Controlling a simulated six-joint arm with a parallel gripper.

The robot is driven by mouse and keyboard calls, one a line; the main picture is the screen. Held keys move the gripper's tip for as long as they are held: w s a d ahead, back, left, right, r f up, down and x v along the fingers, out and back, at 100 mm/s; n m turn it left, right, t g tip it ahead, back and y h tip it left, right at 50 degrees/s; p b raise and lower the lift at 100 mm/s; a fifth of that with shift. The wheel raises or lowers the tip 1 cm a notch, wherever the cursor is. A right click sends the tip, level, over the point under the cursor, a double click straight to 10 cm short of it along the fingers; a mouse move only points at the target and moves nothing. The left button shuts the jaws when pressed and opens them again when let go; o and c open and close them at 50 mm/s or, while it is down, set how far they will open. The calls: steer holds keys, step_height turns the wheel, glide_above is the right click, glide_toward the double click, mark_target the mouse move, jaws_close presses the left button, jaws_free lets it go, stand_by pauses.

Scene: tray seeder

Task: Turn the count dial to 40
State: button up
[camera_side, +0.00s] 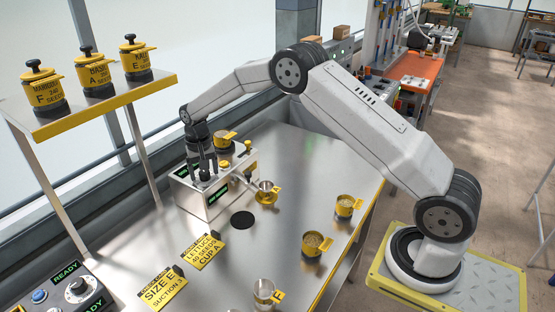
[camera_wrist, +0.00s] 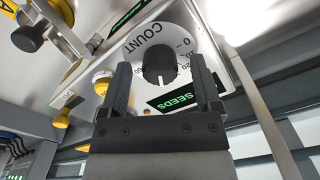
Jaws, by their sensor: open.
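The count dial (camera_wrist: 158,65) is a black round knob on a pale scale plate marked COUNT, in the middle of the wrist view. A short white mark on the knob points toward the bottom of the picture. A few low numbers, from 0 up, show to its right; the number at the mark cannot be read. My gripper (camera_wrist: 160,72) is open, with one finger on each side of the knob. Contact cannot be told. In the side view my gripper (camera_side: 204,172) points down over the seeder box (camera_side: 215,198) and hides the dial.
A green-lit SEEDS display (camera_wrist: 176,98) sits beside the dial. A small yellow-rimmed cup (camera_side: 267,192) is at the box's right. More cups (camera_side: 313,244) and yellow cards (camera_side: 162,288) stand on the steel table. A shelf (camera_side: 95,112) with labelled jars is at left.

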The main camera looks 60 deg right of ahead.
mark_target(205, 172)
steer(key=shift+r, duration=3.85)
steer(key=shift+s, duration=0.1)
steer(key=shift+s+r, duration=0.1)
steer(key=shift+s, duration=0.05)
steer(key=s+a+f+n+t, duration=0.1)
steer(key=s+n, duration=0.2)
steer(key=s, duration=1.1)
steer(key=s+a+n+t, duration=0.1)
steer(key=s+a+n, duration=0.1)
steer(key=s, duration=1.3)
steer(key=shift+f+n+t, duration=0.3)
steer(key=shift+f+n, duration=0.05)
steer(key=shift+n, duration=0.15)
